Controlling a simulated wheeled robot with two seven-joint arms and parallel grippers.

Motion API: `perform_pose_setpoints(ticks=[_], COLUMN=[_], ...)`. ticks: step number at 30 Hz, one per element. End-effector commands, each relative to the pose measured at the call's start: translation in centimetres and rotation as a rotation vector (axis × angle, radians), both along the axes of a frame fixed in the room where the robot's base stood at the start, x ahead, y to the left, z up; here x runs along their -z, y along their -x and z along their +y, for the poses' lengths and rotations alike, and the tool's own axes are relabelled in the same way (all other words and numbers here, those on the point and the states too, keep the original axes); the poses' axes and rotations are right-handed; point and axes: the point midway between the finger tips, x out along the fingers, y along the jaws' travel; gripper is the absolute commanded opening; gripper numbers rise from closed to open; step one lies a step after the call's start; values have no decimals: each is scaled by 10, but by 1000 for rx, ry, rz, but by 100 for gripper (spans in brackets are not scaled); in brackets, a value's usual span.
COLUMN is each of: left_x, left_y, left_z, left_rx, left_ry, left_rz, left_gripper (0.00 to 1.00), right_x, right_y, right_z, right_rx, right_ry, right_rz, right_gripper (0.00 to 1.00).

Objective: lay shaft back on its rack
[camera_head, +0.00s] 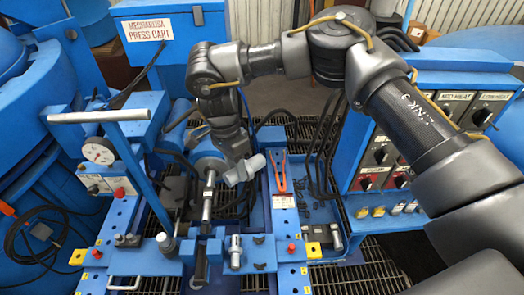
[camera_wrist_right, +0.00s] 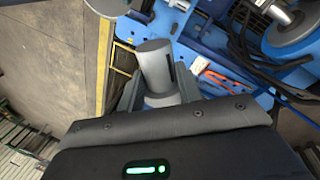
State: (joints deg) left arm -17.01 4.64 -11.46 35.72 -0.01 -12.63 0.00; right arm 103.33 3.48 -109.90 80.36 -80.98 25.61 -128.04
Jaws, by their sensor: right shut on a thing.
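A short grey cylinder with a dark slot in its side, which I take for the shaft (camera_head: 245,169), is held by my right gripper (camera_head: 238,158) above the blue bench. In the right wrist view the shaft (camera_wrist_right: 155,66) stands out between the two fingers of the right gripper (camera_wrist_right: 158,95), which are closed on its sides. In the head view the arm hides part of the grip. Small dark notched blocks (camera_head: 260,267) sit on the blue bench below; I cannot tell whether they are the rack. My left gripper is not in view.
Orange-handled pliers (camera_head: 281,174) lie on a blue plate to the right. A press cart sign (camera_head: 147,30), a gauge (camera_head: 99,151) and a switch panel (camera_head: 423,122) surround the bench. Dark hoses hang behind.

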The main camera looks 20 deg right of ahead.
Motion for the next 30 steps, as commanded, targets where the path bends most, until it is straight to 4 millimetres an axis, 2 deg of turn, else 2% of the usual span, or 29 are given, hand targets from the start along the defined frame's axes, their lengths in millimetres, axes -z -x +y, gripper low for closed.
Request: perform_pose_setpoints(ticks=[4, 10, 18, 30], left_x=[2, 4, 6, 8], left_y=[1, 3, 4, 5], left_z=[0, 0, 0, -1], left_rx=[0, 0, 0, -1], left_ry=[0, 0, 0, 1], left_rz=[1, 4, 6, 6], left_gripper=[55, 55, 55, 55], right_x=[30, 76, 139, 219], right_y=[-8, -16, -16, 3], right_z=[18, 25, 14, -15], right_rx=[307, 769, 1285, 1782], right_ry=[8, 0, -53, -144], right_rz=[52, 127, 207, 270], right_gripper=[0, 0, 0, 0])
